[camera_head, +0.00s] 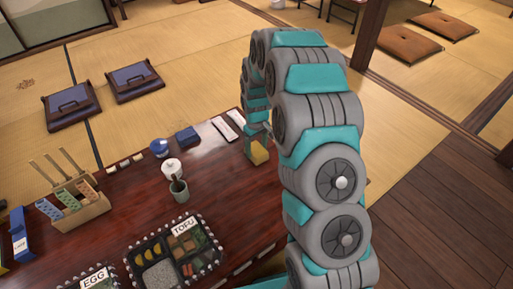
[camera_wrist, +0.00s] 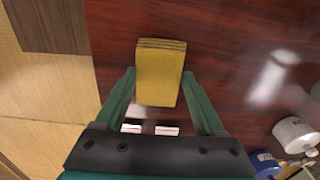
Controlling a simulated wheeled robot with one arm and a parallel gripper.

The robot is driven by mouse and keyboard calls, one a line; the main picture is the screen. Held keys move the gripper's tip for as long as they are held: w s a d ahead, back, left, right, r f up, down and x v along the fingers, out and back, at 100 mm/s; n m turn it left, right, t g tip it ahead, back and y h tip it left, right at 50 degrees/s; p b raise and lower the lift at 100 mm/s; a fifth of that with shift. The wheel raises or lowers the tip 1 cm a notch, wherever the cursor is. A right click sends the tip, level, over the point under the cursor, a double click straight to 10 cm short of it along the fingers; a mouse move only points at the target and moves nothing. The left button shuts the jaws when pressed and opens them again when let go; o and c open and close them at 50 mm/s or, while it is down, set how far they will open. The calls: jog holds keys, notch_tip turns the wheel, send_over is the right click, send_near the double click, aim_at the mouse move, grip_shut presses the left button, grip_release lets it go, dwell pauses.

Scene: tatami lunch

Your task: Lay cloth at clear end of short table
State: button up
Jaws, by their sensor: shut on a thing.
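A folded mustard-yellow cloth (camera_head: 259,153) is at the right end of the dark red-brown table (camera_head: 222,186). In the wrist view the cloth (camera_wrist: 160,72) sits between the two green fingers of my gripper (camera_wrist: 159,76), which is shut on it. In the head view my gripper (camera_head: 257,136) points down over the table's right end, and my arm hides part of that end. The wrist view shows bare table top (camera_wrist: 225,45) around the cloth. I cannot tell whether the cloth touches the table.
White strips (camera_head: 223,129), a dark blue box (camera_head: 187,138), a blue round item (camera_head: 159,147), a white pot (camera_head: 172,168) and a grey-green cup (camera_head: 179,190) stand left of the cloth. A tofu bento (camera_head: 176,259) lies at the front. Blue floor seats (camera_head: 134,82) are behind.

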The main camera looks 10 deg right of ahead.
aim_at(256, 149)
jog(key=shift+f, duration=0.2)
jog(key=shift+f, duration=0.1)
jog(key=o, duration=1.3)
notch_tip(256, 149, up, 11)
jog(key=b, duration=0.1)
jog(key=s+r+m, duration=0.1)
jog(key=s+r, duration=0.6)
jog(key=s, duration=0.2)
jog(key=s+r+m+g, duration=0.1)
jog(key=s+r, duration=0.1)
jog(key=s, duration=1.3)
jog(key=s+r+m, duration=0.2)
jog(key=s+r, duration=0.1)
jog(key=s, duration=1.3)
jog(key=shift+s+m+g, duration=0.25)
jog(key=shift+m+g, duration=0.05)
jog(key=shift+g, duration=0.1)
